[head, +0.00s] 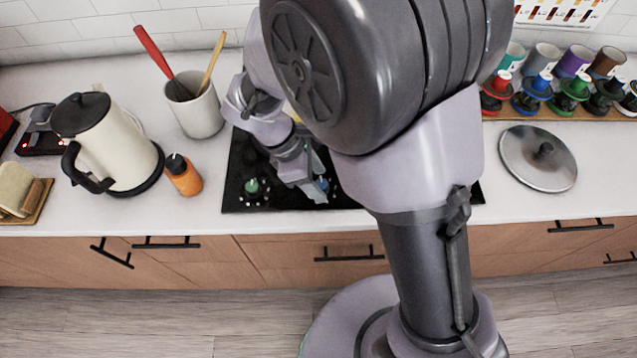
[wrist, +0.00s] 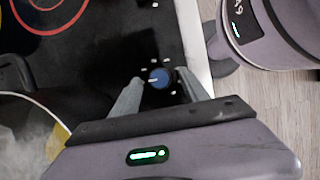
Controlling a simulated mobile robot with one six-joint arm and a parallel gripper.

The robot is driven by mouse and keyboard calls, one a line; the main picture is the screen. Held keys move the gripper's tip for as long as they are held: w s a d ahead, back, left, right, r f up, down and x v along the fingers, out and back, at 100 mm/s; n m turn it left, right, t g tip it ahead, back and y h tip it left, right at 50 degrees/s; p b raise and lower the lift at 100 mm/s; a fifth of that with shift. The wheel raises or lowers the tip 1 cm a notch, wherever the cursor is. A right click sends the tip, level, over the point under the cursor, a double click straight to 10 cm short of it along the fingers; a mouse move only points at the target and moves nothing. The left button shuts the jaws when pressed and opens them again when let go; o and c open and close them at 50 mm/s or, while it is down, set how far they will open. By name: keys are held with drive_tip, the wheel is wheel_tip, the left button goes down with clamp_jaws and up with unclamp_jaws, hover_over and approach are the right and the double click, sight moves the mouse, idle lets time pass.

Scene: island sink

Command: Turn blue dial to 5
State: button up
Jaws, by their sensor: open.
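The blue dial (wrist: 160,78) is a round knob on the black cooktop (wrist: 95,50), with small white marks around it and a pale pointer line on its left part in the wrist view. In the head view the blue dial (head: 322,184) shows partly beside my gripper (head: 310,190), near the cooktop's front edge. In the wrist view my gripper (wrist: 160,84) is open, with one finger on each side of the dial. I cannot tell whether the fingers touch it. The dial's numbers are too small to read.
A green dial (head: 252,186) is left of my gripper on the cooktop. An orange bottle (head: 183,176), a utensil crock (head: 195,108) and a kettle (head: 112,150) stand to the left. A pot lid (head: 538,158) lies at right. The front counter strip is clear.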

drive_tip(key=shift+d+f, duration=0.2)
drive_tip(key=shift+f, duration=0.2)
clamp_jaws()
drive_tip(key=shift+r, duration=0.1)
